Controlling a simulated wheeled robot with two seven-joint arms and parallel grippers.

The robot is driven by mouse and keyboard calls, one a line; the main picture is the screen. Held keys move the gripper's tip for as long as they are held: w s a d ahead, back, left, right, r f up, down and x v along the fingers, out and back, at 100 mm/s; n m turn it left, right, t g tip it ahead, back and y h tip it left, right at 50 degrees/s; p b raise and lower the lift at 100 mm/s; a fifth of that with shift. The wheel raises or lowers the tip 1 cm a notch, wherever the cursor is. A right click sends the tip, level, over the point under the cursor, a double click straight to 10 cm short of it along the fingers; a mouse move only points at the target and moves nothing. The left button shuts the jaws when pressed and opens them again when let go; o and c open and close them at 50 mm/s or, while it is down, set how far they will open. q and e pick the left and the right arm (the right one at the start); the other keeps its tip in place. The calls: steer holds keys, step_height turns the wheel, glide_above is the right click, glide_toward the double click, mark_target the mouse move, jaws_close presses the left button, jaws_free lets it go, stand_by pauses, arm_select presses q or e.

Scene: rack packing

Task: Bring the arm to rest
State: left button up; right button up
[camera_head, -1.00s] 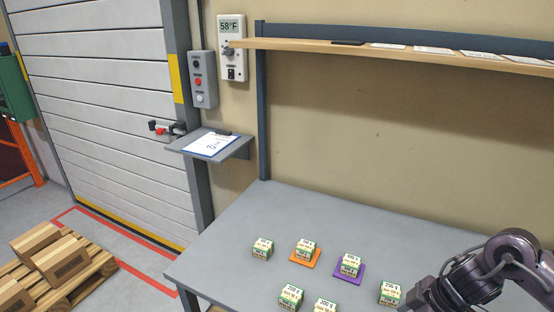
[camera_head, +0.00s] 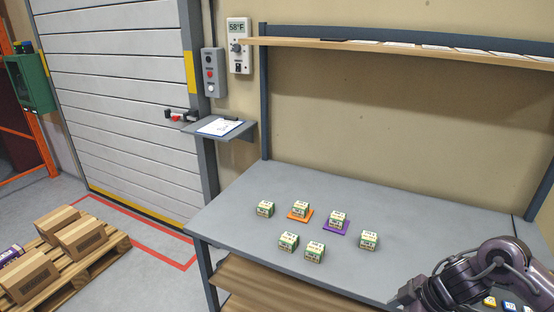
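My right arm (camera_head: 475,272) comes in at the bottom right corner, bent over the front right of the grey table (camera_head: 400,195). Its far end, around the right gripper (camera_head: 408,297), runs low in the picture, and the fingers cannot be made out. Nothing is seen held. It is to the right of and nearer than the small green and white boxes. My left gripper is not in view.
Several small boxes stand on the table, one on an orange mat (camera_head: 291,216) and one on a purple mat (camera_head: 326,229). A shelf (camera_head: 400,47) runs above. A clipboard ledge (camera_head: 238,132) is on the wall. A pallet (camera_head: 100,259) with cartons stands at left.

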steer(key=w+a+f+m+t+y, duration=0.1)
steer(key=w+f+m, duration=0.15)
steer(key=f, duration=0.45)
steer(key=w+a+f+m+t+y, duration=0.1)
steer(key=w+a+f+t, duration=0.15)
steer(key=f, duration=0.45)
steer(key=s+d+f+m+h, duration=0.1)
steer(key=s+f+m, duration=0.1)
steer(key=f, duration=0.6)
steer(key=s+d+f+m+h, duration=0.1)
steer(key=s+d+f+m, duration=0.15)
steer(key=f, duration=0.55)
steer(key=s+f+m+g+h, duration=0.1)
steer(key=s+f+g+h, duration=0.15)
steer(key=s+f, duration=1.15)
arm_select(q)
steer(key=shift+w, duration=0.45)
arm_select(e)
steer(key=s+a+f+g+h, duration=0.1)
steer(key=s+f, duration=0.2)
steer(key=s, duration=0.8)
steer(key=s+a+f+m+g+h, duration=0.1)
steer(key=s+f, duration=0.2)
steer(key=s, duration=0.8)
steer(key=shift+a+f, duration=0.2)
steer(key=shift+a, duration=0.05)
